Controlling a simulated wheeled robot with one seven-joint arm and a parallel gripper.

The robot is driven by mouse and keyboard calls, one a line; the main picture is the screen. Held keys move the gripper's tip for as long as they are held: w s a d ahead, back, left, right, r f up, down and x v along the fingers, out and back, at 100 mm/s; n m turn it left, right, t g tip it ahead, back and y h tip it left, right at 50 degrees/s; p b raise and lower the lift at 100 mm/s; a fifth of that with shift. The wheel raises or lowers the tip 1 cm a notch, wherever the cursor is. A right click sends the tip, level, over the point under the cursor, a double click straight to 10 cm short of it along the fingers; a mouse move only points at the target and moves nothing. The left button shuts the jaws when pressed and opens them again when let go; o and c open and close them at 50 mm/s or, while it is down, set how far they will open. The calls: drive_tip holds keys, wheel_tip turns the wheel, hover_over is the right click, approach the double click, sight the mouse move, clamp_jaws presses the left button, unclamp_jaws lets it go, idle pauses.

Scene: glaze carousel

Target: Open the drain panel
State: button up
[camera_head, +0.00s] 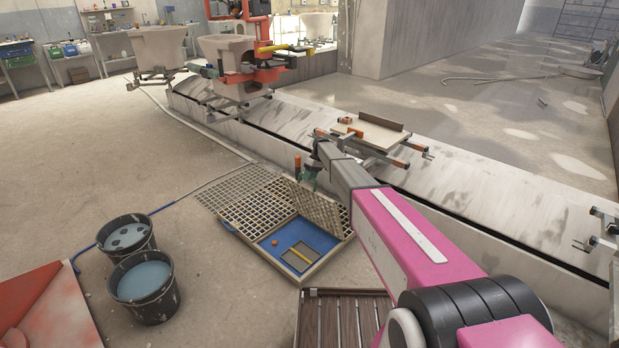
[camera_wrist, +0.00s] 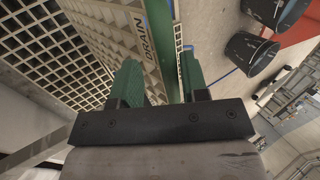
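The drain panel (camera_head: 321,209) is a beige lattice grate. In the head view it stands tilted up at the back right edge of a shallow blue-floored opening (camera_head: 312,237). My gripper (camera_head: 306,174) is at the panel's upper left corner. In the wrist view the panel (camera_wrist: 118,30) carries a "DRAIN" label and runs up to the green fingers of my gripper (camera_wrist: 160,82). The fingers stand apart, with the panel's edge near or between them. Whether they press on it is hidden.
Fixed floor grating (camera_head: 245,200) lies left of the opening. An orange piece (camera_head: 274,242) and a framed item (camera_head: 299,256) lie inside it. Two buckets (camera_head: 126,235) (camera_head: 144,284) stand left, a slatted wooden platform (camera_head: 343,315) in front. The pale carousel track (camera_head: 450,170) runs behind.

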drive_tip(key=shift+r, duration=0.15)
drive_tip(key=r, duration=0.4)
drive_tip(key=shift+s+a+r, duration=0.15)
drive_tip(key=shift+s, duration=0.1)
drive_tip(key=s+a+r, duration=0.6)
drive_tip(key=s+a, duration=0.1)
drive_tip(key=a, duration=0.1)
drive_tip(key=shift+s+r, duration=0.3)
drive_tip(key=shift+s, duration=0.1)
drive_tip(key=s+d+m+t+h, duration=0.1)
drive_tip(key=s+d+m, duration=0.4)
drive_tip(key=s+d, duration=1.1)
drive_tip(key=s+d+m+t+h, duration=0.2)
drive_tip(key=s+d+m, duration=0.3)
drive_tip(key=s+d, duration=1.1)
drive_tip(key=s+t, duration=0.1)
drive_tip(key=s, duration=0.7)
drive_tip(key=shift+s+d+f+h, duration=0.2)
drive_tip(key=shift+s+h, duration=0.1)
drive_tip(key=shift+s, duration=0.05)
